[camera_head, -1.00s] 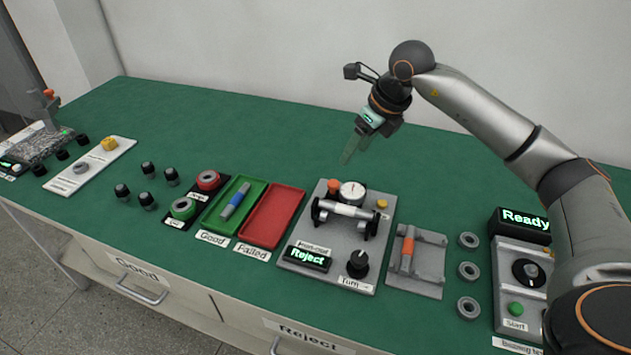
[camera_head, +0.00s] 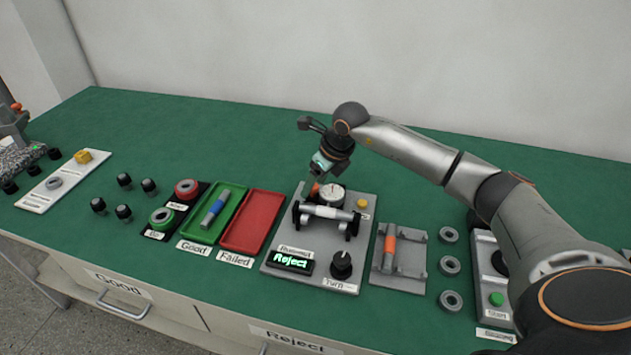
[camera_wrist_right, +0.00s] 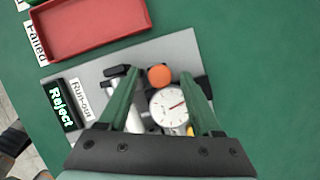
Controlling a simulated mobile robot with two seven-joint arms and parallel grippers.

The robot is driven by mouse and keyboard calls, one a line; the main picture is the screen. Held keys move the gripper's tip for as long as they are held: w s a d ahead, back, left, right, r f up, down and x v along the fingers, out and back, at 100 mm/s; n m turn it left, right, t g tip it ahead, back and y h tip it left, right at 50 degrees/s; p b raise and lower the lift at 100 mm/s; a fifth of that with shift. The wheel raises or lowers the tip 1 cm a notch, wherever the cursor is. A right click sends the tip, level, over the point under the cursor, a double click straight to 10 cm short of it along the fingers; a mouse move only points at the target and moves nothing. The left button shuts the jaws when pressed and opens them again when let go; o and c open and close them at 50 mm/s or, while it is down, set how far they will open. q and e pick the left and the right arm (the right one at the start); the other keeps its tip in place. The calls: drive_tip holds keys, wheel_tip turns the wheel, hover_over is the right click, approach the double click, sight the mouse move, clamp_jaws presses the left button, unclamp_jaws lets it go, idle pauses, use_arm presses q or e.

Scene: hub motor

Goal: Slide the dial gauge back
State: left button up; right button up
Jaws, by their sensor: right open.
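The dial gauge (camera_head: 331,194) has a round white face and an orange knob (camera_wrist_right: 160,76) beside it. It stands at the back of the grey run-out plate (camera_head: 323,255), behind a silver shaft (camera_head: 328,212) held on two black supports. My right gripper (camera_head: 314,186) is low over the back of the plate, at the gauge's orange knob. In the right wrist view its green fingers (camera_wrist_right: 160,92) are open, with the knob and the white dial face (camera_wrist_right: 175,108) showing between them. I cannot tell whether a finger touches the gauge. My left gripper is not in view.
A display (camera_head: 290,261) reads "Reject", with a black turn knob (camera_head: 342,264) beside it. A red tray (camera_head: 252,222) and a green tray (camera_head: 193,229) lie left of the plate. A grey holder with an orange-banded shaft (camera_head: 390,243) and several rings (camera_head: 449,265) lie right. The table behind is clear.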

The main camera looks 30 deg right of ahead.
clamp_jaws()
idle(0.5)
idle(0.9)
